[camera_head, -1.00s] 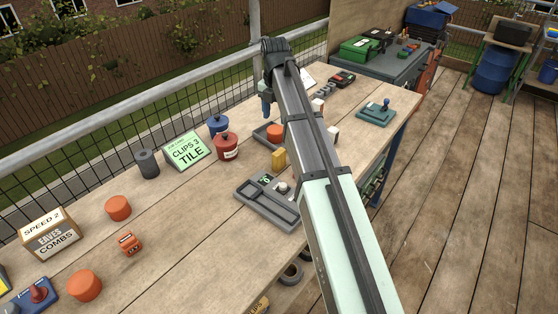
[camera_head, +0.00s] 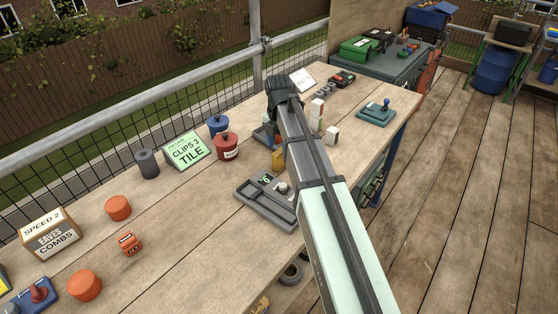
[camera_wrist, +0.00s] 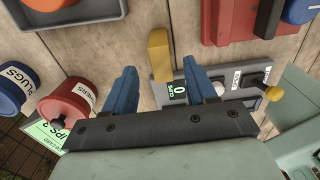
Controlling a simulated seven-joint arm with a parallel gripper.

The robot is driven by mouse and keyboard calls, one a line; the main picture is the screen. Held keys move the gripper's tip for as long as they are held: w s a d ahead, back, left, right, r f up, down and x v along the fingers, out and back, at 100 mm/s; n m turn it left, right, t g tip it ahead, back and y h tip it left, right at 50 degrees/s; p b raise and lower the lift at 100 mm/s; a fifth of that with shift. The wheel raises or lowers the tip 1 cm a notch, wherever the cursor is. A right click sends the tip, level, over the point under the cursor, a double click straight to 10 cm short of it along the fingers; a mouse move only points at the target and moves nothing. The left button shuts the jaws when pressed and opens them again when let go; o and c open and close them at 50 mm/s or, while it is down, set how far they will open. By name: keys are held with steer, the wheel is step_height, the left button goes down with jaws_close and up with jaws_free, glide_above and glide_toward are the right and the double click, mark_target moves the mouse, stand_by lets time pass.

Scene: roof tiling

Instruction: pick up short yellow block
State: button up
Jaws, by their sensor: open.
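The short yellow block (camera_head: 278,160) stands on the workbench beside the grey control panel, partly covered by my arm in the head view. In the wrist view the yellow block (camera_wrist: 159,50) lies between the lines of my two blue fingers, slightly beyond their tips. My gripper (camera_wrist: 160,72) is open and empty, with one finger on each side of the block in the picture. The height gap to the block cannot be told. In the head view my gripper is mostly hidden behind the arm.
The grey panel (camera_head: 262,208) with a display and lever is close by the block. A red pot (camera_head: 226,146) and a blue pot (camera_head: 218,124) stand to the left, beside a green sign (camera_head: 187,150). White blocks (camera_head: 332,135) stand to the right.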

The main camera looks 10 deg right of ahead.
mark_target(279, 151)
steer(key=shift+f, duration=2.85)
steer(key=shift+c, duration=0.4)
steer(key=c, duration=1)
steer(key=shift+o, duration=0.2)
